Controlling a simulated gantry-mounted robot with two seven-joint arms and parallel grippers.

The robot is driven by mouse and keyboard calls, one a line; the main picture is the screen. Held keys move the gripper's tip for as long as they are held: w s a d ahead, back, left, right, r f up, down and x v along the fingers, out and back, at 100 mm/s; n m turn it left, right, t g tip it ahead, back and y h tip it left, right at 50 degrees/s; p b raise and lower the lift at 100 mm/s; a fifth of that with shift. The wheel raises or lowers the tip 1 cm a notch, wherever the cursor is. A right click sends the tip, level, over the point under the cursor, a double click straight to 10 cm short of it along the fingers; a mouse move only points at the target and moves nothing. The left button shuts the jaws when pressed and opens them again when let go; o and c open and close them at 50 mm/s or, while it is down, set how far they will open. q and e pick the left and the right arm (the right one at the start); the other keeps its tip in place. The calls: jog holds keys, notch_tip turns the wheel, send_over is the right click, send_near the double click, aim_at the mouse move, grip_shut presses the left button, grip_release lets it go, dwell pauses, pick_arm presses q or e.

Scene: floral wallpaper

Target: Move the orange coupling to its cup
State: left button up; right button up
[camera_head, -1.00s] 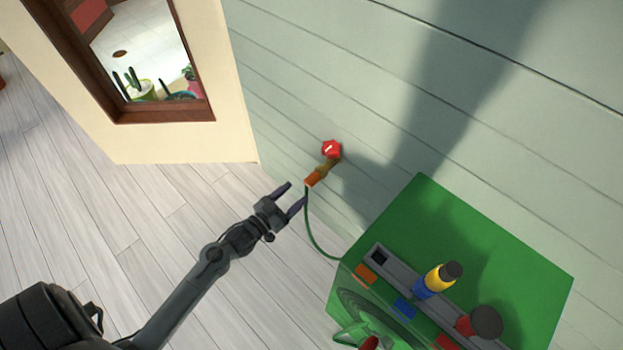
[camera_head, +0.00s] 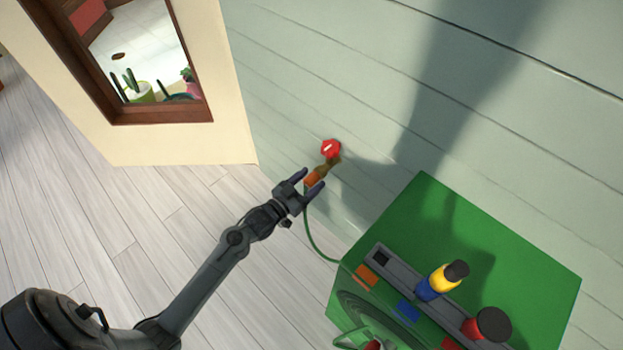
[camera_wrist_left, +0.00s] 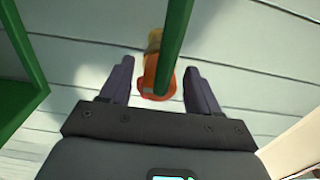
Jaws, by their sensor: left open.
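The orange coupling (camera_head: 311,180) sits on the end of a brass tap with a red handle (camera_head: 331,149) on the wall, and a green hose (camera_head: 312,235) runs down from it. My left gripper (camera_head: 308,183) is open at the coupling. In the left wrist view the orange coupling (camera_wrist_left: 157,85) lies between the two spread fingers, apart from both, with the hose crossing in front. A grey rack (camera_head: 381,258) on the green box has an empty-looking dark slot above an orange label (camera_head: 366,275). My right gripper is not in view.
The green box (camera_head: 430,205) stands right of the tap. Its rack holds a blue-and-yellow piece (camera_head: 440,281) and a red piece with a dark top (camera_head: 488,325). A framed opening (camera_head: 160,115) is at the upper left. The floor between is clear.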

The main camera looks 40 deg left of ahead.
pick_arm(q)
jog(key=c, duration=1.1)
jog(key=shift+s, duration=0.1)
jog(key=shift+r, duration=0.1)
jog(key=shift+s, duration=0.1)
